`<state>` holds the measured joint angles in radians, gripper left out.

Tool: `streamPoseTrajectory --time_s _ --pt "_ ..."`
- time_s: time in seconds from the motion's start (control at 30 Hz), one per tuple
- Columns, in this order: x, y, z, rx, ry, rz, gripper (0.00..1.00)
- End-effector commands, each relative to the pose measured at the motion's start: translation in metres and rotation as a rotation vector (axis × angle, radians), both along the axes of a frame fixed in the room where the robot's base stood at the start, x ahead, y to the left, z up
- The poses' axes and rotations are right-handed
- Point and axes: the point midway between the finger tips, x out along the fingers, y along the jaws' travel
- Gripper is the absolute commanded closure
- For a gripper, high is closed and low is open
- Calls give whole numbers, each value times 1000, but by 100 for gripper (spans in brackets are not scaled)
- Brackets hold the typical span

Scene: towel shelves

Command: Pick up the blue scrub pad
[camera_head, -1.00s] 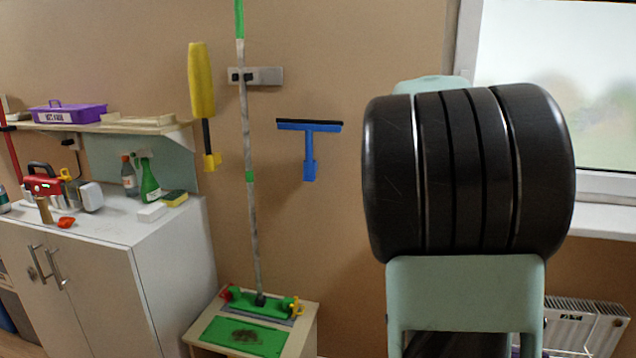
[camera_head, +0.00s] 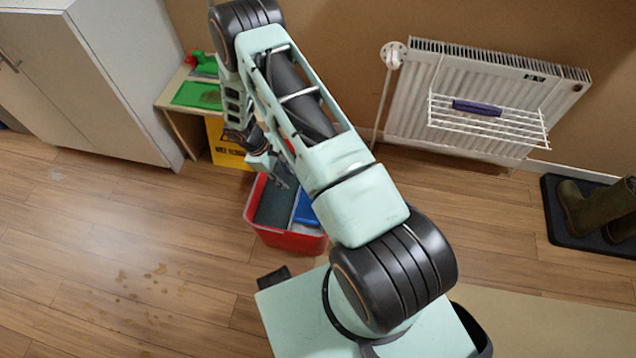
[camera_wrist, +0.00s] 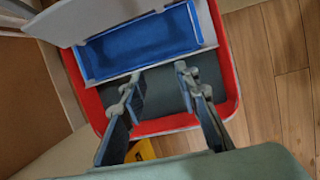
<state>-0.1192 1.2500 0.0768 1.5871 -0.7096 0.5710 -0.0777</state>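A blue rectangular piece with a raised rim (camera_head: 306,208), possibly the scrub pad, sits in the red bin (camera_head: 288,239). In the wrist view the blue piece (camera_wrist: 140,44) lies beside a light grey panel, at the upper part of the red bin (camera_wrist: 229,70). A dark grey surface fills the rest of the bin. My gripper (camera_head: 272,170) is over the bin's far side. In the wrist view my gripper (camera_wrist: 158,77) is open, its fingers apart, with nothing seen between them but the dark surface. The fingertips are near the blue piece's edge; I cannot tell the height.
A yellow sign (camera_head: 226,145) and a low wooden stand (camera_head: 170,101) are behind the bin. A white cabinet (camera_head: 95,75) is left, a radiator (camera_head: 440,110) with a drying rack (camera_head: 500,122) right. Boots stand on a dark mat (camera_head: 558,225). Floor at left is open, with brown spots.

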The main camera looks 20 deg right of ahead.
Motion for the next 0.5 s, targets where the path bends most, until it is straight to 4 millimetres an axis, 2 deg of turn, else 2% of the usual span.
streamPoseTrajectory --time_s 0.03,0.1,0.2,0.37,0.5 --pt "-22 8 -17 0 51 10 71" --pt "-44 15 -30 -1 100 20 71" --pt "-62 21 -41 -3 139 28 71" --pt "-72 19 -56 -3 155 31 71" --pt "-77 12 -77 -3 155 32 71"
